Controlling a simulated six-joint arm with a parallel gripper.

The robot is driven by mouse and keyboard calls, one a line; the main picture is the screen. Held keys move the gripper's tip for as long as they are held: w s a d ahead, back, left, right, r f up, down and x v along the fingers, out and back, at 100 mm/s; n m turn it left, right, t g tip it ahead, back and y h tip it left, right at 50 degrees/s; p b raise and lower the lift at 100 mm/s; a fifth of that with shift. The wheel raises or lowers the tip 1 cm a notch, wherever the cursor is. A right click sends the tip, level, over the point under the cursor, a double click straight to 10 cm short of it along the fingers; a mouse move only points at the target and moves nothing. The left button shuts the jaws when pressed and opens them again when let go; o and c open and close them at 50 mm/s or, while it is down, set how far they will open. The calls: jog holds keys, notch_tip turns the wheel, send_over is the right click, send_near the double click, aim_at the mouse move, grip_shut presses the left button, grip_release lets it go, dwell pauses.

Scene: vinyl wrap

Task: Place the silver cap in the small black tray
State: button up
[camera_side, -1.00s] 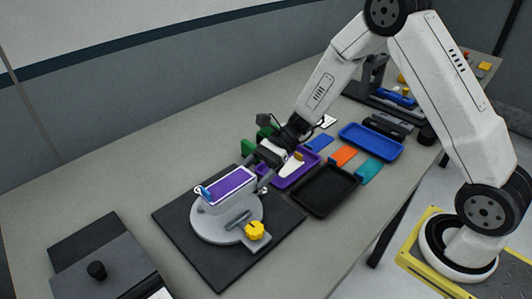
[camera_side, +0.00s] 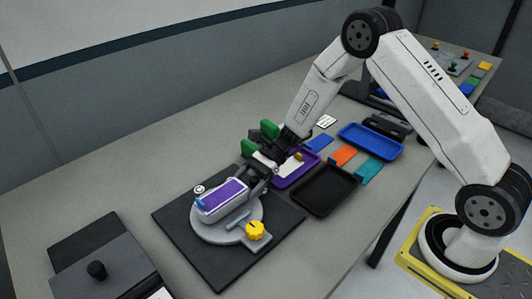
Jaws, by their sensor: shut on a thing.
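The black tray (camera_side: 325,196) lies on the bench to the right of the turntable and looks empty. A white box with a purple top (camera_side: 222,194) sits on the round grey turntable (camera_side: 208,234). A small pale round piece (camera_side: 199,189) shows at the box's far left end; I cannot tell whether it is the silver cap. My gripper (camera_side: 266,178) is low beside the box's right end. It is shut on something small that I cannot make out. I cannot tell whether it touches the box.
A purple tray (camera_side: 286,183), a blue tray (camera_side: 370,141) and orange (camera_side: 343,156) and teal (camera_side: 369,172) pieces lie close around the black tray. A yellow knob (camera_side: 255,230) stands on the turntable's front side.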

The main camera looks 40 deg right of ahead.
jog(key=shift+s+f, duration=0.1)
jog(key=shift+f, duration=0.35)
grip_shut()
jog(key=o, duration=1.1)
grip_release()
jog(key=shift+f, duration=0.15)
jog(key=shift+v, duration=4)
jog(key=shift+s+a, duration=0.1)
jog(key=shift+s, duration=0.05)
